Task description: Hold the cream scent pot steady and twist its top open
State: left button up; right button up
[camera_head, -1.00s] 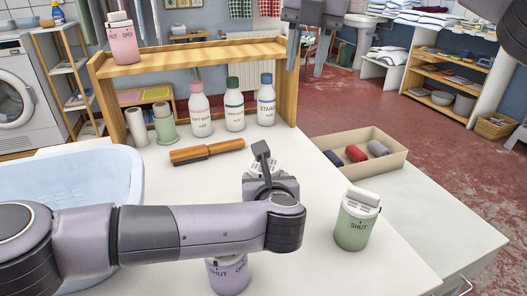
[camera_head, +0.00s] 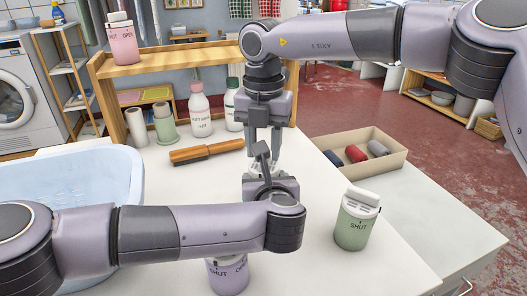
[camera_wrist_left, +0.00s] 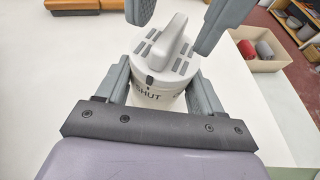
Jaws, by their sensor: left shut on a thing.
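The cream scent pot (camera_wrist_left: 158,98) stands upright in the left wrist view, with a ridged, vented top and the word SHUT on its body. My left gripper (camera_wrist_left: 160,84) is shut around the pot's body from both sides. In the head view my left gripper (camera_head: 265,172) and arm hide most of the pot. My right gripper (camera_head: 264,142) points down over the pot, its fingers apart. In the left wrist view those fingers sit on either side of the raised grip on the top, with visible gaps.
A green pot (camera_head: 356,220) stands to the right and a lilac pot (camera_head: 229,275) in front, partly behind my left arm. A pink pot (camera_head: 123,40) is on the wooden shelf (camera_head: 180,58). A wooden-handled brush (camera_head: 206,152), bottles (camera_head: 200,118) and a tray (camera_head: 330,143) are nearby.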

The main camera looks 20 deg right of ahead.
jog(key=shift+f, duration=0.9)
grip_shut()
jog(key=shift+n, duration=0.4)
jog(key=n, duration=0.2)
jog(key=shift+n, duration=0.4)
jog(key=n, duration=0.3)
jog(key=shift+d+n, duration=0.15)
jog(key=shift+n, duration=0.25)
jog(key=n, duration=0.6)
jog(key=shift+d+n, duration=0.1)
jog(key=shift+n, duration=0.2)
